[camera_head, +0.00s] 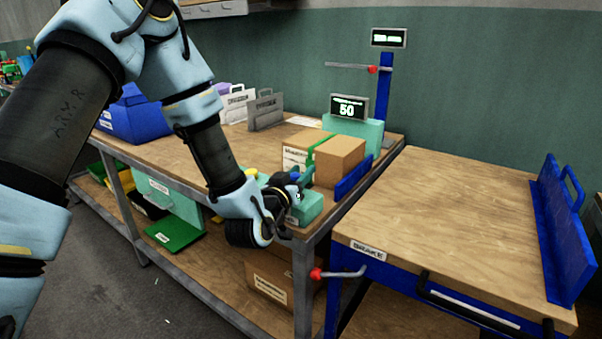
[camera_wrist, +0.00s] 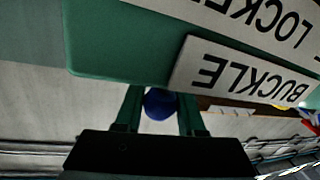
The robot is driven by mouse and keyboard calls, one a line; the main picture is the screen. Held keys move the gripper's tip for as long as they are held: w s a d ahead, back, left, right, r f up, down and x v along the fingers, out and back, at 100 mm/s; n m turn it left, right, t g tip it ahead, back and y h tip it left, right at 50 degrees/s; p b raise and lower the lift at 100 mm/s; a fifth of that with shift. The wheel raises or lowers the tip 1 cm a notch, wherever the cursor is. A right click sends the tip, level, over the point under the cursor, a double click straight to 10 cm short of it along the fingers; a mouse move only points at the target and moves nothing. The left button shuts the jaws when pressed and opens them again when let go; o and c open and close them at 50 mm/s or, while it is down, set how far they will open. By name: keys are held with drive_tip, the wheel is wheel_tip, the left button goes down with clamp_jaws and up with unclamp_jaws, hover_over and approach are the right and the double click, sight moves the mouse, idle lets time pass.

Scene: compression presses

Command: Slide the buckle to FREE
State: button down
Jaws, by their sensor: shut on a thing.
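In the wrist view the buckle's blue round knob (camera_wrist: 160,104) sits between the two fingers of my gripper (camera_wrist: 160,115), which is shut on it. Above it is a green housing (camera_wrist: 120,50). A white plate reading BUCKLE (camera_wrist: 245,72) and a second plate reading LOCKED (camera_wrist: 275,22), partly cut off, appear upside down. In the head view my gripper (camera_head: 283,190) is at the near right corner of the workbench, at the green buckle unit (camera_head: 308,207). My wrist partly hides the unit. I cannot read the buckle's exact position. No FREE label is visible.
On the workbench (camera_head: 185,150) behind my gripper stand cardboard boxes (camera_head: 339,160) and a green display unit reading 50 (camera_head: 348,108). To the right is a wooden-topped cart (camera_head: 450,210) labelled BRAKE, with a red-knobbed lever (camera_head: 316,273). A gap separates cart and bench.

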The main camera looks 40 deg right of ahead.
idle(0.3)
drive_tip(key=w+b, duration=0.1)
drive_tip(key=w, duration=0.1)
drive_tip(key=w+a+b, duration=0.1)
drive_tip(key=w, duration=0.2)
drive_tip(key=shift+w+a+f+b, duration=0.1)
drive_tip(key=shift+a+b, duration=0.1)
drive_tip(key=shift+b, duration=0.2)
drive_tip(key=shift+w, duration=0.1)
drive_tip(key=c, duration=0.5)
unclamp_jaws()
drive_tip(key=shift+a, duration=0.25)
drive_tip(key=b+v, duration=0.1)
drive_tip(key=v, duration=0.9)
drive_tip(key=shift+s+a, duration=0.15)
drive_tip(key=shift+s, duration=0.1)
